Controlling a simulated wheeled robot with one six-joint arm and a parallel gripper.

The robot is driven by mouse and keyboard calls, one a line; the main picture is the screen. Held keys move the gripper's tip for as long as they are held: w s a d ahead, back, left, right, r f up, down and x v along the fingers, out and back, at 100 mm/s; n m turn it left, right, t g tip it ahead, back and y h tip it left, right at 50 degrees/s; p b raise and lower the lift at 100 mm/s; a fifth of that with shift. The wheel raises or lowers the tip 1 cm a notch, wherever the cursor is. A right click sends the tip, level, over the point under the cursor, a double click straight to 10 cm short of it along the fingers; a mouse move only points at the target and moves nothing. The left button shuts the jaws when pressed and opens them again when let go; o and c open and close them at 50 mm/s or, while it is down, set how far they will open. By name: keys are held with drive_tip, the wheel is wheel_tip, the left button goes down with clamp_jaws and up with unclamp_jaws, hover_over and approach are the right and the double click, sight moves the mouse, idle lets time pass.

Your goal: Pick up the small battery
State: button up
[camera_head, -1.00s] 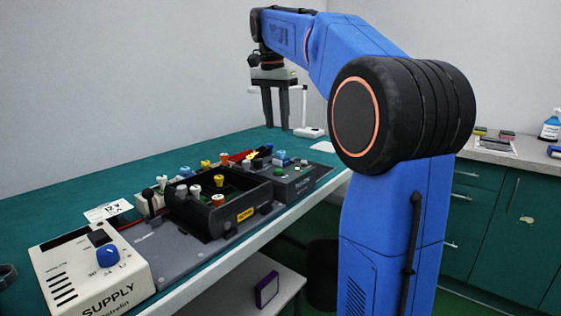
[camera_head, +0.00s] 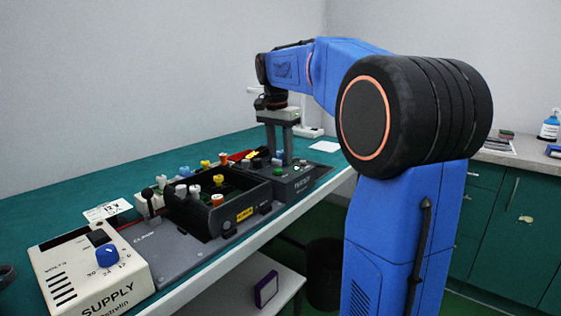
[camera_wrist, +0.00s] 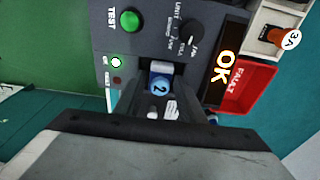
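A small blue and white cell marked "2" (camera_wrist: 160,84), apparently the small battery, stands in the dark grey tester (camera_wrist: 150,45). The tester also shows in the head view (camera_head: 296,182) at the far end of the bench equipment. My gripper (camera_head: 279,158) points straight down over the tester, its fingertips low at the tester's top. In the wrist view my gripper (camera_wrist: 158,97) has its two dark fingers apart, on either side of the blue cell. I cannot tell whether they touch it. The cell's lower part is hidden.
A display (camera_wrist: 227,67) reads OK, beside a red fault tray (camera_wrist: 243,92). A black tray (camera_head: 240,213) with several coloured-top parts lies nearer, then a cream supply box (camera_head: 92,272). The green bench (camera_head: 140,172) is clear behind them.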

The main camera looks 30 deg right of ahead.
clamp_jaws()
